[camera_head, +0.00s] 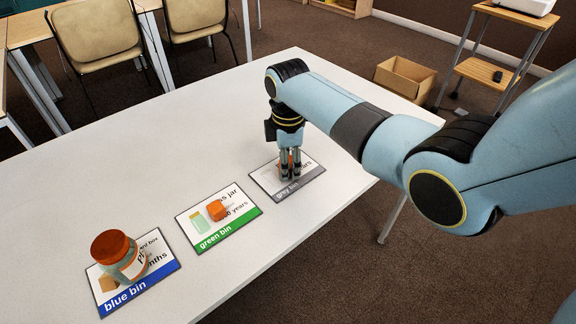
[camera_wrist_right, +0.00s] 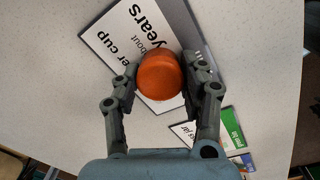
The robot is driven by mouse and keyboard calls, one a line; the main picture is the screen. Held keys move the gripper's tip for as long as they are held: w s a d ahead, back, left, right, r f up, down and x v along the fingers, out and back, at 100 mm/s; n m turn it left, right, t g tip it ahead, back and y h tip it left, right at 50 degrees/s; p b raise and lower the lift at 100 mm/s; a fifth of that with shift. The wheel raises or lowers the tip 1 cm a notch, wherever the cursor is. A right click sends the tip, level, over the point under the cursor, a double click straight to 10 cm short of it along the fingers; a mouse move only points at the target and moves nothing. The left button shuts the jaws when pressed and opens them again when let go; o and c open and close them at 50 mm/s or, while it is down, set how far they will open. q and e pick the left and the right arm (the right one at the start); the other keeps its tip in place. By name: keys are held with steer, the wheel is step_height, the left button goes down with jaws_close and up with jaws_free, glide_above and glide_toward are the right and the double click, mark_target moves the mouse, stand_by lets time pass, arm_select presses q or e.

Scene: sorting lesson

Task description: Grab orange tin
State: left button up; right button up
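An orange, rounded tin (camera_wrist_right: 160,76) sits between the fingers of my right gripper (camera_wrist_right: 160,80) in the wrist view, over the grey bin card. Both fingers appear to touch its sides. In the head view my right gripper (camera_head: 290,170) points down over the grey bin card (camera_head: 265,181), with a bit of orange showing at its fingers. I cannot tell whether the tin touches the card. A smaller-looking orange object (camera_head: 216,210) lies on the green bin card (camera_head: 240,222). My left gripper is not in view.
A jar with an orange lid (camera_head: 118,256) stands on the blue bin card (camera_head: 165,270). The white table (camera_head: 130,150) is bare behind the cards. A cardboard box (camera_head: 405,77) and a wooden cart stand on the floor beyond. Two chairs stand at the back left.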

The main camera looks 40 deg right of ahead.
steer(key=c, duration=0.6)
steer(key=shift+r, duration=0.1)
